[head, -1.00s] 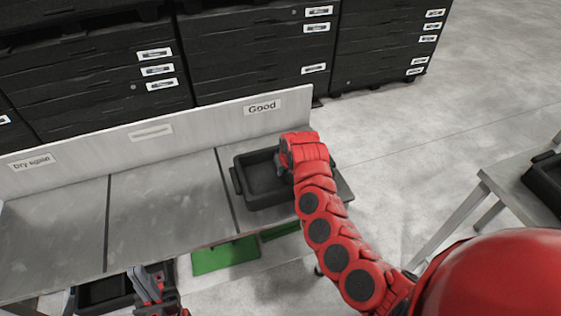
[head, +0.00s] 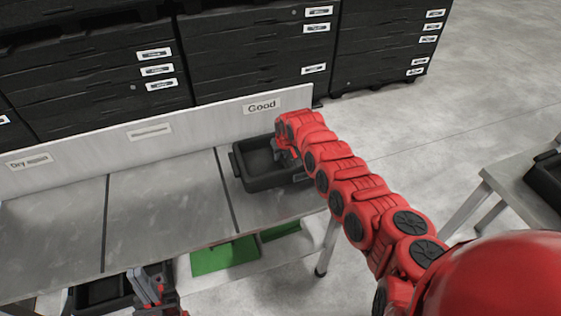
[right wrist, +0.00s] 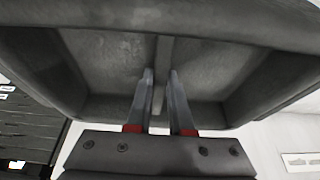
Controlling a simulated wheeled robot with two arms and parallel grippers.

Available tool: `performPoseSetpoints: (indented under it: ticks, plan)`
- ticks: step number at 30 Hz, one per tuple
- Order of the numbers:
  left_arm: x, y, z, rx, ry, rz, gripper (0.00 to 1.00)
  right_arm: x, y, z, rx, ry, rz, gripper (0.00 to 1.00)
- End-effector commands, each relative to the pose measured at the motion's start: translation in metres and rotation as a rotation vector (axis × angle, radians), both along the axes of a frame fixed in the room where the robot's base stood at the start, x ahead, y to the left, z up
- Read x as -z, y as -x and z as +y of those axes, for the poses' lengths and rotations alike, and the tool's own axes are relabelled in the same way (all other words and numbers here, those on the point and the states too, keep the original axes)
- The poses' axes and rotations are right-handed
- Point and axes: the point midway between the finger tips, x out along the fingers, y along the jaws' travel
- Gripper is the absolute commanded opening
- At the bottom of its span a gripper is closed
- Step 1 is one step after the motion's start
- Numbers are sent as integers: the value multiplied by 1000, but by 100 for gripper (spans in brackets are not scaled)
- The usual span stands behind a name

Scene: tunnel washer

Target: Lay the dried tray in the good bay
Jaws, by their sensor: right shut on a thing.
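The dark grey tray (head: 262,181) is over the right-hand bay of the grey bench, in front of the "Good" label (head: 262,107). I cannot tell whether it touches the bay surface (head: 222,208). In the right wrist view, the fingers (right wrist: 160,95) are close together at the middle of the tray (right wrist: 105,50), which fills the upper picture. My arm hides part of the tray's right end. My left gripper (head: 148,288) is low at the bottom left; its jaw gap is unclear.
The bench has bays split by dark strips, with a low back panel (head: 200,127). Black stacked crates (head: 255,50) stand behind it. A green item (head: 225,255) and a dark tray (head: 100,294) are below the front edge. Another table (head: 500,180) stands at right.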

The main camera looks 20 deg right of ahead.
Motion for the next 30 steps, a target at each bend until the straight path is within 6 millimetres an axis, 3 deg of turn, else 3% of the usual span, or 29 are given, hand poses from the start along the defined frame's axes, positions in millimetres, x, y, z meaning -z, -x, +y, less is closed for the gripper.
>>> performPoseSetpoints:
  ticks: [1, 7, 20, 21, 24, 25, 30]
  plan:
    - [1, 0, 0, 0, 0, 0, 0, -2, -6, 1, 0, 1, -6, 0]
    - [1, 0, 0, 0, 0, 0, 0, 30, -3, 0, 3, 0, -2, 0]
    - [4, 0, 0, 0, 0, 0, 0, 36, -3, 0, 2, -1, -4, 0]
    - [2, 0, 0, 0, 0, 0, 0, 35, -3, -1, 2, -1, -4, 27]
    - [2, 0, 0, 0, 0, 0, 0, 35, -3, -1, 2, -1, -4, 45]
    - [2, 0, 0, 0, 0, 0, 0, 35, -3, -1, 2, -1, -4, 49]
    - [2, 0, 0, 0, 0, 0, 0, 35, -3, -1, 2, -1, -4, 49]
